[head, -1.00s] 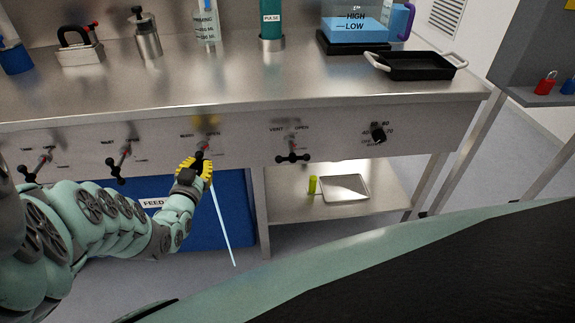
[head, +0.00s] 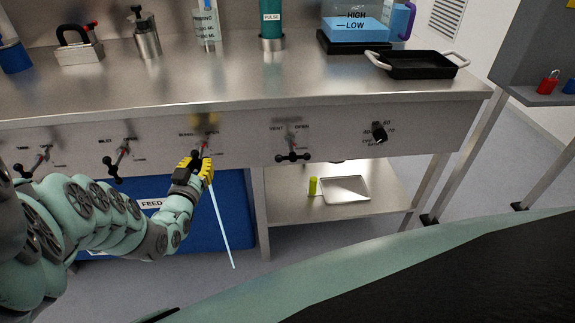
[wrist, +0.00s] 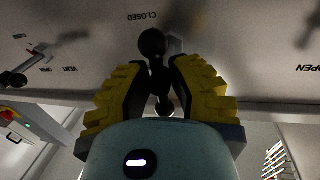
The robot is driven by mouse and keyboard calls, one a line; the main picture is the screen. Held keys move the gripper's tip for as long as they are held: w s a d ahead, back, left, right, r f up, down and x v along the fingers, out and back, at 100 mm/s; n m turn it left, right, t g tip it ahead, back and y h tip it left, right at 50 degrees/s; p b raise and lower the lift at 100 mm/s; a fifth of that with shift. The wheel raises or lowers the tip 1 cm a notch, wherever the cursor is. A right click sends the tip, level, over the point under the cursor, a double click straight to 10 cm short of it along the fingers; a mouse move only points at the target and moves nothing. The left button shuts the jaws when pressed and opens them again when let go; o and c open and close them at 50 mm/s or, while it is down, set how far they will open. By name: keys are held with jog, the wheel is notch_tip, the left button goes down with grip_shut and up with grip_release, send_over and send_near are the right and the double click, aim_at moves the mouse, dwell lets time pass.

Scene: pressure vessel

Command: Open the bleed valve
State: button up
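A row of black T-handle valves is on the steel front panel. Finger contact is unclear.
Other handles flank it: one (head: 118,160) to the left and the vent handle (head: 292,157) to the right, then a numbered knob (head: 379,133). A blue feed bin (head: 235,215) and a lower shelf (head: 290,210) are below. A thin pale-blue rod (head: 220,225) slants downward near my gripper.

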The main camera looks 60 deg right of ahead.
jog(key=o, duration=0.4)
jog(key=shift+a, duration=0.1)
jog(key=v, duration=1.1)
jog(key=shift+s+a, duration=0.15)
jog(key=shift+a, duration=0.15)
dwell(0.6)
dwell(0.8)
